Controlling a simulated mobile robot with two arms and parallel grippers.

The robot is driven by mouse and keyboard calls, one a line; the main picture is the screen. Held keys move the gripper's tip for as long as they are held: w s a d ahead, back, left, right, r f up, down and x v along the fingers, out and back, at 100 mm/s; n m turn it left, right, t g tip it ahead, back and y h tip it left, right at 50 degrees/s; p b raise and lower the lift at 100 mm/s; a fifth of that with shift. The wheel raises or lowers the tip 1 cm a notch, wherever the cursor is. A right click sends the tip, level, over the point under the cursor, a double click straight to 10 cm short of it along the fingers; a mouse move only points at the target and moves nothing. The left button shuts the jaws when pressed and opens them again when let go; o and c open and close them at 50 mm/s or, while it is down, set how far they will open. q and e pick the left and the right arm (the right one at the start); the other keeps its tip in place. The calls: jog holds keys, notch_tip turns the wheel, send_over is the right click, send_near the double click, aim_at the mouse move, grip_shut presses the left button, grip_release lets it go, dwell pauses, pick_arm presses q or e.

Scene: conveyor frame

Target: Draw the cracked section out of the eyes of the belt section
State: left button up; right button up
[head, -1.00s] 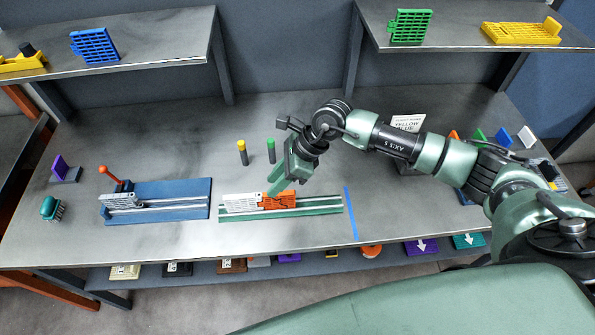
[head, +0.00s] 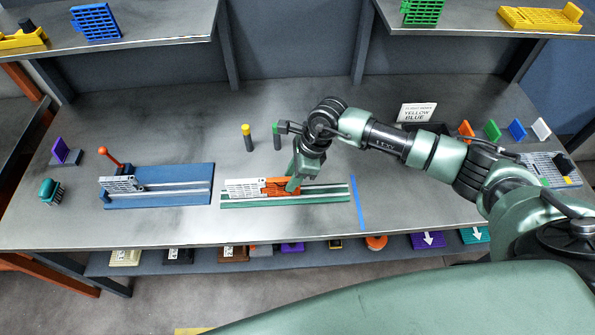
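The cracked section (head: 271,186) is the orange piece with dark crack lines on the green rail fixture (head: 325,193). The white belt section (head: 241,188) lies at its left on the same rail, and the two look end to end. Whether their eyes still mesh is too small to tell. My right gripper (head: 292,184) points down at the right end of the orange section, its fingers overlapping it in the view. I cannot tell whether they grip it. My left gripper is not in view.
A blue fixture (head: 190,195) with a red-knobbed lever (head: 111,156) holds a grey section at the left. Yellow-topped (head: 247,137) and green-topped (head: 276,135) pins stand behind the rail. A blue tape line (head: 359,203) lies to its right. The table's front middle is clear.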

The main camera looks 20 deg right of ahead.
jog(key=shift+r, duration=0.1)
grip_shut()
jog(key=shift+s+d, duration=0.2)
jog(key=shift+d, duration=0.55)
jog(key=shift+s+d, duration=0.25)
jog(key=shift+d, duration=0.55)
jog(key=shift+s+d, duration=0.2)
jog(key=shift+d, duration=0.55)
jog(key=shift+o, duration=1.7)
grip_release()
